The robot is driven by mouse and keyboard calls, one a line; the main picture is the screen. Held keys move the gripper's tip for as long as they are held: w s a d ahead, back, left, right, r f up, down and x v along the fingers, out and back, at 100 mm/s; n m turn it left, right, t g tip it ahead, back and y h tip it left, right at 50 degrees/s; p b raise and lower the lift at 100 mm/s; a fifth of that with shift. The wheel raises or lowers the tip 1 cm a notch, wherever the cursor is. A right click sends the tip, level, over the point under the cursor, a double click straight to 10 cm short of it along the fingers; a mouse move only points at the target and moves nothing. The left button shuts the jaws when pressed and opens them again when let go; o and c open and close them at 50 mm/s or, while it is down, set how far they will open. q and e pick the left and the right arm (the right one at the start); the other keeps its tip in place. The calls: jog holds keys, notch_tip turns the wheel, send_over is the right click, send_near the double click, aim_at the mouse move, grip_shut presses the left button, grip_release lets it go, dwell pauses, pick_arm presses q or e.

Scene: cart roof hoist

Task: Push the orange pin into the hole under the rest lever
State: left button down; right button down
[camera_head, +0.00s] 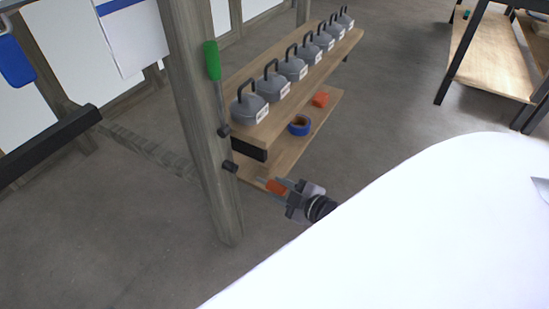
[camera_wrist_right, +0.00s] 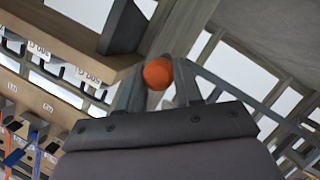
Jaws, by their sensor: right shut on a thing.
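The orange pin (camera_head: 276,187) is between the fingers of my right gripper (camera_head: 274,185), which is shut on it. In the right wrist view the pin's round orange end (camera_wrist_right: 157,73) shows between the fingertips (camera_wrist_right: 158,84). The lever with a green handle (camera_head: 212,60) stands along the wooden post (camera_head: 200,120), its lower end at a dark fitting (camera_head: 224,131). A second dark fitting (camera_head: 230,166) sits on the post below it. My right gripper is right of and below this fitting, apart from it. The hole itself cannot be made out. My left gripper is not in view.
A wooden shelf (camera_head: 300,85) right of the post holds several grey weights with handles. Its lower board (camera_head: 285,155) carries a blue tape roll (camera_head: 299,125) and an orange block (camera_head: 320,99). A black bar (camera_head: 50,140) juts in at left. Concrete floor lies clear around the post's foot.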

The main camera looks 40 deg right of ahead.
aim_at(270, 186)
jog(key=shift+s+d+f, duration=0.15)
jog(key=shift+f, duration=0.05)
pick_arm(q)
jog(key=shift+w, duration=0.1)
pick_arm(e)
jog(key=shift+r+p, duration=0.15)
jog(key=shift+p, duration=0.3)
jog(key=shift+w+a, duration=0.2)
jog(key=shift+w, duration=0.1)
jog(key=shift+w+a+b, duration=0.3)
jog(key=shift+w, duration=0.5)
jog(key=shift+w+a, duration=0.25)
jog(key=shift+w, duration=0.25)
jog(key=shift+w+a, duration=0.2)
jog(key=shift+w, duration=0.3)
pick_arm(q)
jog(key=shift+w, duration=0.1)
pick_arm(e)
jog(key=shift+w+a, duration=0.2)
jog(key=shift+w, duration=0.3)
